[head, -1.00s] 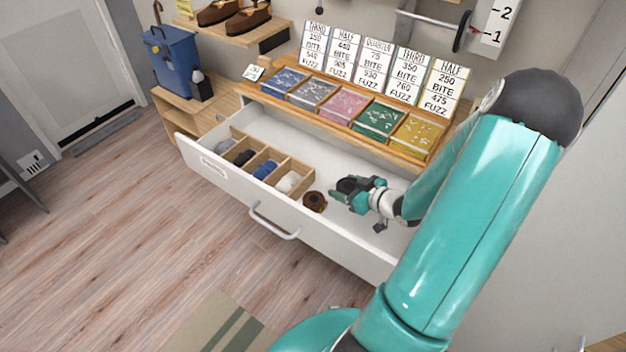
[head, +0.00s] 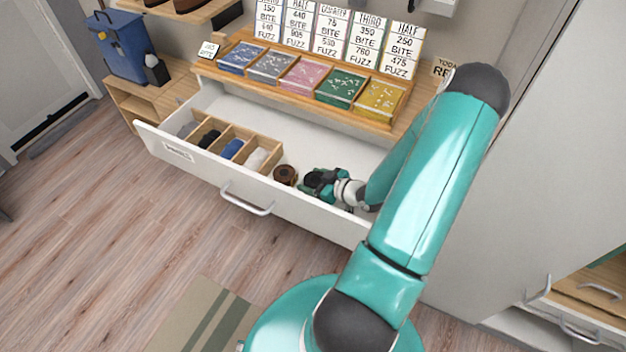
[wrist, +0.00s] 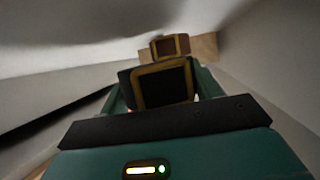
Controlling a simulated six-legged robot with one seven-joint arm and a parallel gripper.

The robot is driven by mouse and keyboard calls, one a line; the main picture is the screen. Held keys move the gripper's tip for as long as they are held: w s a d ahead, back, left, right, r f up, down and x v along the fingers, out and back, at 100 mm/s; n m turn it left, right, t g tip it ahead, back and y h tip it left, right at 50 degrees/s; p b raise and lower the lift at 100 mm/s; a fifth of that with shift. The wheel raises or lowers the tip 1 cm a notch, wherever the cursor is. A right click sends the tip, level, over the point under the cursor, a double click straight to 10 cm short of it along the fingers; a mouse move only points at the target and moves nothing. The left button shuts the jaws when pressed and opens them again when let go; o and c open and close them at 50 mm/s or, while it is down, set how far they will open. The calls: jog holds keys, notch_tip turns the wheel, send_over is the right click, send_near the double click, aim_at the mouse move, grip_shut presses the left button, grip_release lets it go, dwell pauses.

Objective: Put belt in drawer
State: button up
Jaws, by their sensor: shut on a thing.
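The white drawer (head: 190,150) is pulled open below the counter. My gripper (head: 316,184) is inside its right part, low down, and shut on a dark rolled belt (head: 313,178). In the wrist view the belt (wrist: 163,84) shows a gold-rimmed square buckle between the fingers. A second, brown rolled belt (head: 285,175) lies in the drawer just left of my gripper; it also shows beyond the held one in the wrist view (wrist: 170,45). I cannot tell whether the held belt touches the drawer floor.
A wooden divider (head: 275,158) with rolled items fills the drawer's left part. Trays of colored pieces and price cards stand on the counter (head: 300,92) above. A blue bin (head: 120,45) stands at the left.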

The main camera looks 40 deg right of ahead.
jog(key=shift+a+f, duration=0.1)
jog(key=shift+f, duration=0.5)
